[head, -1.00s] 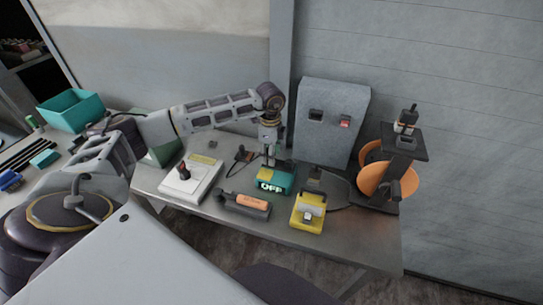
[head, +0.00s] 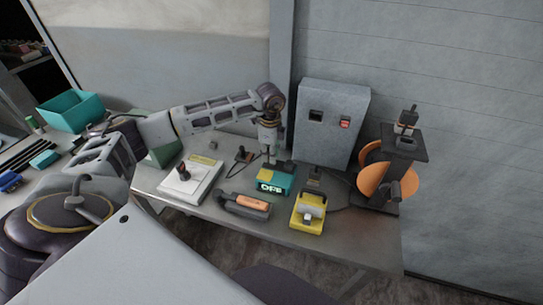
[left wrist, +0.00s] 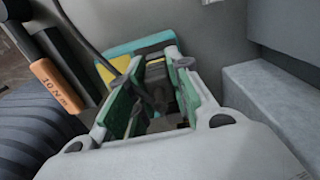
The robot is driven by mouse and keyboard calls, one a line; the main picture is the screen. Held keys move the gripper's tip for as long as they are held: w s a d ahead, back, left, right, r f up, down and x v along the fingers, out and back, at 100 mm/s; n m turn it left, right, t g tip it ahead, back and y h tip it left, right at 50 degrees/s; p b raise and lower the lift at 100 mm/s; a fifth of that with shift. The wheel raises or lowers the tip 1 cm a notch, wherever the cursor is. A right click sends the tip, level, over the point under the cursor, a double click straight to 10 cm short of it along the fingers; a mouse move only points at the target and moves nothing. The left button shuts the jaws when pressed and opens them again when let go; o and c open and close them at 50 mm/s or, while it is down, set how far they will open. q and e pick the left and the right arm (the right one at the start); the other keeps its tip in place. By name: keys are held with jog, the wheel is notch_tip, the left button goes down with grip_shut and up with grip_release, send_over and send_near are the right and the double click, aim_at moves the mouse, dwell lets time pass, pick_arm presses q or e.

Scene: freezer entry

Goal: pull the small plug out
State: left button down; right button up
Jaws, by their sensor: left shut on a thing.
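My left gripper (head: 269,161) points down at the back of a small teal and yellow box (head: 275,182) with a lit display reading OFF. In the left wrist view my left gripper (left wrist: 156,98) has its green-padded fingers on both sides of a dark plug (left wrist: 155,88), shut on it. A dark cable runs up from there past the teal and yellow box (left wrist: 140,45). The fingers hide much of the plug, so I cannot tell how far it sits in its socket. My right gripper is not in view.
A yellow device (head: 308,211) stands right. A grey cabinet (head: 333,120) is behind, beside a stand with orange discs (head: 375,178).

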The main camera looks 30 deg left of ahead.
pick_arm(q)
jog(key=shift+r+p, duration=0.6)
jog(key=shift+r, duration=0.6)
dwell(2.6)
jog(key=shift+r+p, duration=1.6)
jog(key=shift+r, duration=1.05)
